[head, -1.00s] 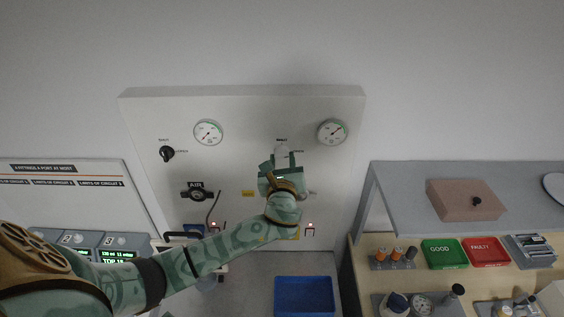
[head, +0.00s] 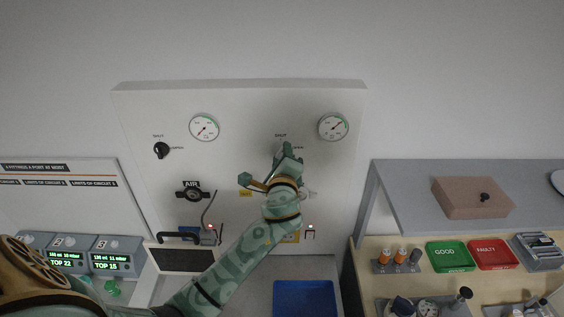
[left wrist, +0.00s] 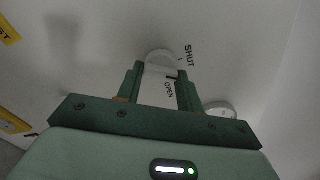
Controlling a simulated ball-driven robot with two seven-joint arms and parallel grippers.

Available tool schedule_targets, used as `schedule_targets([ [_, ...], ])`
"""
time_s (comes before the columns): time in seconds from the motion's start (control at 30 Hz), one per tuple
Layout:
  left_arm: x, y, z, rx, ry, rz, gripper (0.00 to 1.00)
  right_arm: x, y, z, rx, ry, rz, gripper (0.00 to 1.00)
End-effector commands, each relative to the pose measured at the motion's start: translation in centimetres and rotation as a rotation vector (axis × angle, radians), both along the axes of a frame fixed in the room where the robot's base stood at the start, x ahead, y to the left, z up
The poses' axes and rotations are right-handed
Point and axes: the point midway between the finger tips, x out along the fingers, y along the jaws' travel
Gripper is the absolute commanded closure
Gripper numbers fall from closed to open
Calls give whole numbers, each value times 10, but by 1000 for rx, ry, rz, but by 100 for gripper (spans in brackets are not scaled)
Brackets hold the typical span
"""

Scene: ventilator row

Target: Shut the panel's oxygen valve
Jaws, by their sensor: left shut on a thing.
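The panel (head: 230,105) is a white box on the wall. Its right valve has a white knob (left wrist: 160,57) under a SHUT label, with OPEN beside it; I take this as the oxygen valve. My left gripper (head: 283,150) is at this knob and covers most of it in the head view. In the left wrist view my left gripper (left wrist: 157,80) is shut on the knob, one finger on each side. The SHUT and OPEN lettering looks turned on its side there. The knob's exact pointing is hard to read. My right gripper is not in view.
A black knob (head: 161,150) sits at the panel's left, above a black AIR outlet (head: 192,191). Two round gauges (head: 204,127) (head: 333,127) are above. A blue bin (head: 304,298) stands below. A bench with green (head: 449,255) and red trays (head: 492,254) is at right.

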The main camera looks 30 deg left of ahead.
Motion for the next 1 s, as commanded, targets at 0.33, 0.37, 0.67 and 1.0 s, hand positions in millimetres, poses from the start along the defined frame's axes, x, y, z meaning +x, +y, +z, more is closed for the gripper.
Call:
schedule_targets([
  [0.33, 0, 0, -1, -257, -155, 1, 86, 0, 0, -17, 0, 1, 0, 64],
  [0.37, 0, -1, -1, -276, -167, 1, 86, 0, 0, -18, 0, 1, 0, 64],
  [0.67, 0, 0, 0, -409, -248, 2, 86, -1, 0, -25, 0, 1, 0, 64],
  [1.0, 0, 0, 1, -457, -278, 1, 86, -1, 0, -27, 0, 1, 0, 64],
])
